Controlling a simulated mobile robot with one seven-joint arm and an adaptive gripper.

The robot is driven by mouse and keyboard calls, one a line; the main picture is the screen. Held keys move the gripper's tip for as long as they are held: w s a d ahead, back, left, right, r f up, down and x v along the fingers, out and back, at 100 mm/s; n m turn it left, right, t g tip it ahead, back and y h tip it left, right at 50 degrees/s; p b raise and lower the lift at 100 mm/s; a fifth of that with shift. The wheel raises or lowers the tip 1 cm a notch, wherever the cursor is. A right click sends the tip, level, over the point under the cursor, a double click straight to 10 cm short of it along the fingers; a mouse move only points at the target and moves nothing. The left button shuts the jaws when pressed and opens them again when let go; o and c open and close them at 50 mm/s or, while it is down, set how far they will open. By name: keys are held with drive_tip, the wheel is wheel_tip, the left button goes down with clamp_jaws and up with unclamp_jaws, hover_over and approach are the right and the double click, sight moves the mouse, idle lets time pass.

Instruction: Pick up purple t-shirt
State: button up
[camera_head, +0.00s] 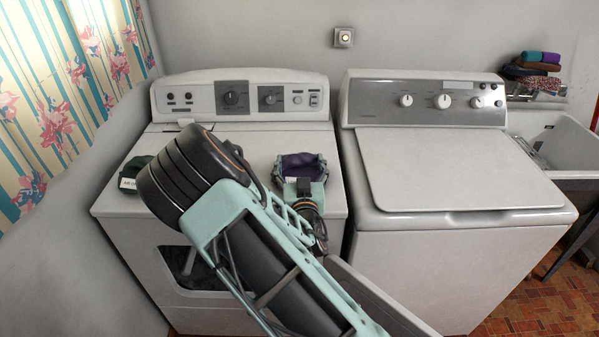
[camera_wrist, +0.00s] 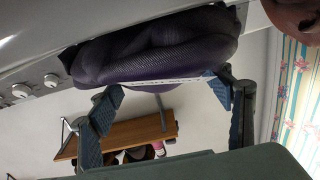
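My arm hides part of the machine top.
A dark green folded cloth (camera_head: 133,172) lies at the left of the left machine (camera_head: 108,203). The right machine (camera_head: 450,170) has a clear lid. Several folded cloths (camera_head: 535,65) are stacked at the right, above a sink (camera_head: 570,150). A patterned curtain (camera_head: 60,90) hangs at left.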

drive_tip(key=c, duration=1.3)
